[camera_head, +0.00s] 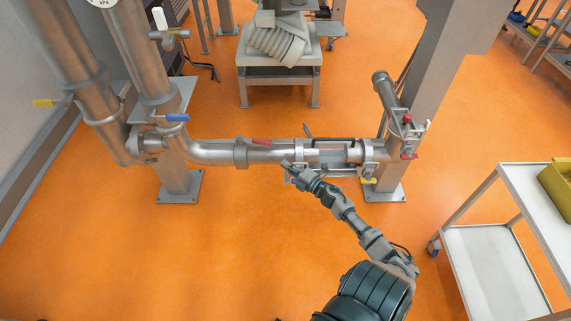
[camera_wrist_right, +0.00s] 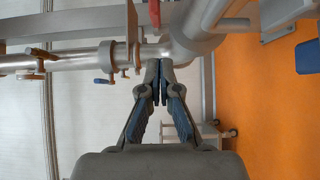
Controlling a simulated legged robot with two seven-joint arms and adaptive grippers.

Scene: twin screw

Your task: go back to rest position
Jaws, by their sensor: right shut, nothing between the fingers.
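My right gripper (camera_head: 288,166) is at the middle of the head view, just in front of the horizontal metal pipe (camera_head: 215,152). In the right wrist view the fingers of this gripper (camera_wrist_right: 157,70) are shut together with nothing between them. Their tips are close to the pipe (camera_wrist_right: 70,61); I cannot tell whether they touch it. A red lever (camera_head: 260,141) sits on the pipe to the left of the gripper. My left gripper is not in view.
A grey pillar (camera_head: 430,75) stands behind the pipe's right end. A white cart (camera_head: 487,262) with a yellow bin (camera_head: 559,188) is at the right. A grey stand (camera_head: 279,75) is at the back. The orange floor (camera_head: 130,250) is clear at front left.

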